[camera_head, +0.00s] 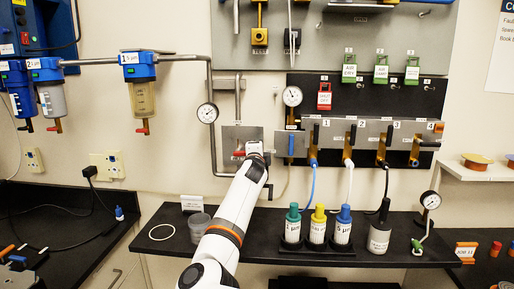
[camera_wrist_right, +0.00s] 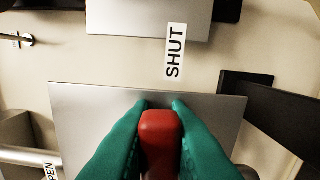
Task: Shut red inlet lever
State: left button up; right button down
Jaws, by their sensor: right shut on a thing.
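The red inlet lever (camera_head: 238,154) shows in the head view as a small red end just left of my right gripper (camera_head: 254,150), against a grey plate on the wall. In the right wrist view the lever's red handle (camera_wrist_right: 160,135) sits between the two green fingers of my right gripper (camera_wrist_right: 160,106), which are closed on its sides. A SHUT label (camera_wrist_right: 175,52) is above the handle, and a partly cut-off OPEN label (camera_wrist_right: 50,171) is at the lower left. The lever's pivot is hidden. My left gripper is out of view.
A grey pipe (camera_head: 212,150) and a round gauge (camera_head: 207,113) are left of the lever. Below, a black shelf (camera_head: 265,222) holds several capped bottles.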

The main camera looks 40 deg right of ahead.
jog(key=shift+f+m, duration=0.15)
jog(key=shift+m, duration=0.35)
jog(key=c, duration=1.6)
grip_release()
jog(key=shift+o, duration=1)
jog(key=shift+w+f, duration=0.15)
jog(key=shift+f, duration=0.05)
